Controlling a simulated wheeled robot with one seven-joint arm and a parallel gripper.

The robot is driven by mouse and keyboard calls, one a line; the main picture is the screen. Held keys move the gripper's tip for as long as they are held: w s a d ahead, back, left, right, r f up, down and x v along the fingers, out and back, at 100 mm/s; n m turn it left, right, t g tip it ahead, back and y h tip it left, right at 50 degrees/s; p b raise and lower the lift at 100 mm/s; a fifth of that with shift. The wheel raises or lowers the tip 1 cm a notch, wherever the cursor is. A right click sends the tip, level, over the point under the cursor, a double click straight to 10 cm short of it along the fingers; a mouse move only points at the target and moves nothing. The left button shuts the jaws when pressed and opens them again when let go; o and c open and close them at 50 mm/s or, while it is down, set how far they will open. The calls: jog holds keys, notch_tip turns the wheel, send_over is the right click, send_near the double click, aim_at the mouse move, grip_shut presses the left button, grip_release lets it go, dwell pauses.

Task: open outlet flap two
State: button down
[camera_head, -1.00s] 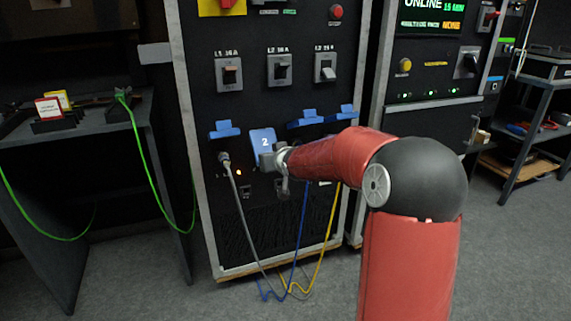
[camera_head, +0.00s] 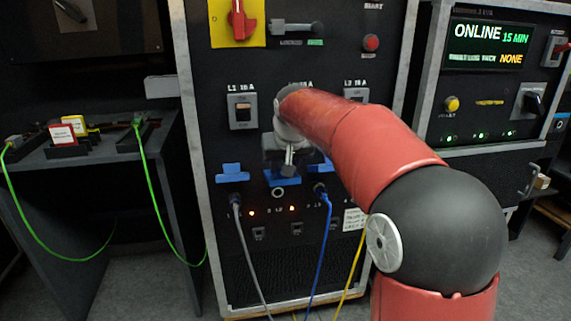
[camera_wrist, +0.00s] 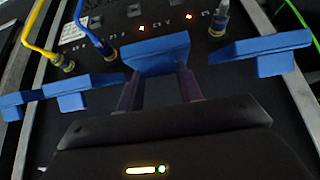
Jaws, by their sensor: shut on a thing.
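The blue outlet flap two (camera_head: 283,181) is on the dark cabinet front, tilted up and out from the panel. A round socket (camera_head: 278,193) shows under it. My gripper (camera_head: 287,168) is at the flap's outer edge, above the socket. In the wrist view flap two (camera_wrist: 155,52) sits between the tips of my gripper (camera_wrist: 157,80), and the two fingers hold its edge. The number on the flap is not visible now.
Blue flaps stand out on either side, one at left (camera_head: 232,172). A grey cable (camera_head: 240,235), a blue cable (camera_head: 325,235) and a yellow cable (camera_head: 352,265) hang from the panel. Breaker switches (camera_head: 243,110) are above. A side table with green cables (camera_head: 145,170) stands at left.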

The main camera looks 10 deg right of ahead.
jog(key=shift+w+a+r+g, duration=0.1)
jog(key=shift+w+r+g, duration=0.45)
jog(key=shift+g, duration=0.35)
jog(key=shift+f, duration=0.15)
jog(key=c, duration=0.9)
grip_release()
jog(key=shift+w, duration=0.1)
jog(key=v, duration=0.8)
